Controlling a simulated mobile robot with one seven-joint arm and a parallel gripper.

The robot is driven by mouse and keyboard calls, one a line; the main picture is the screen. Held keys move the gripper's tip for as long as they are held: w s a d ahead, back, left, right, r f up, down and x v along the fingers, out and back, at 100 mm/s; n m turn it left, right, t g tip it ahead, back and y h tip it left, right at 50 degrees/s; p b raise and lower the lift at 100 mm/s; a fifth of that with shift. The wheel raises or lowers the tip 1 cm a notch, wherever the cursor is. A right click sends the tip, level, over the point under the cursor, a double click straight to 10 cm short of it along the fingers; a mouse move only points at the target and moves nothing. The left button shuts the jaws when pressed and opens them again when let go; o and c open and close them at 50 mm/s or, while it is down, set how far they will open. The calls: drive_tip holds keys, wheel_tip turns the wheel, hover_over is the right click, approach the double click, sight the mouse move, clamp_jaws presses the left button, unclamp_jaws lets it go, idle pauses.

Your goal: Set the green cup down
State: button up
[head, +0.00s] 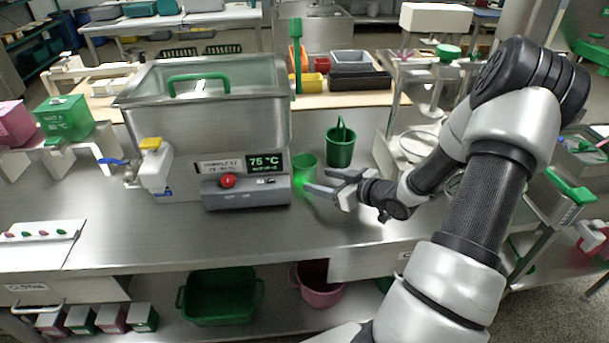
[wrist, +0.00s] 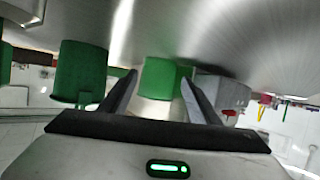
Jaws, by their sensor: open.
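The green cup (head: 304,169) stands upright on the steel counter, just right of the control box of the steel tank. My gripper (head: 318,181) is open, low over the counter, with its fingers pointing left at the cup. In the wrist view the cup (wrist: 162,76) shows between the two spread fingertips, and its lower parts are partly covered by the fingers. I cannot tell whether a finger touches it.
A green bucket with a handle (head: 341,150) stands close behind my gripper and shows left in the wrist view (wrist: 82,70). The steel tank (head: 215,115) with its control box (head: 246,193) borders the cup on the left. The counter front (head: 330,235) is clear.

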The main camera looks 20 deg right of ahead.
sight(314, 173)
drive_tip(key=shift+b+x, duration=0.65)
drive_tip(key=shift+x, duration=2.05)
drive_tip(key=shift+d+r, duration=0.1)
drive_tip(key=shift+r, duration=0.05)
drive_tip(key=c, duration=0.8)
drive_tip(key=shift+r, duration=0.1)
drive_tip(key=shift+d+r+p, duration=0.15)
drive_tip(key=shift+r+p, duration=0.2)
drive_tip(key=shift+r, duration=0.25)
wheel_tip(314, 173, up, 10)
drive_tip(key=p, duration=0.3)
drive_tip(key=shift+s+d+r, duration=0.1)
drive_tip(key=shift+d+r, duration=0.1)
drive_tip(key=s+d, duration=0.3)
drive_tip(key=d, duration=0.2)
drive_tip(key=s+d+p, duration=0.1)
drive_tip(key=s+d, duration=0.1)
drive_tip(key=d, duration=0.4)
drive_tip(key=s+d+p, duration=0.1)
drive_tip(key=s+d, duration=0.2)
drive_tip(key=d, duration=0.3)
drive_tip(key=shift+s+f, duration=0.1)
drive_tip(key=shift+s, duration=0.3)
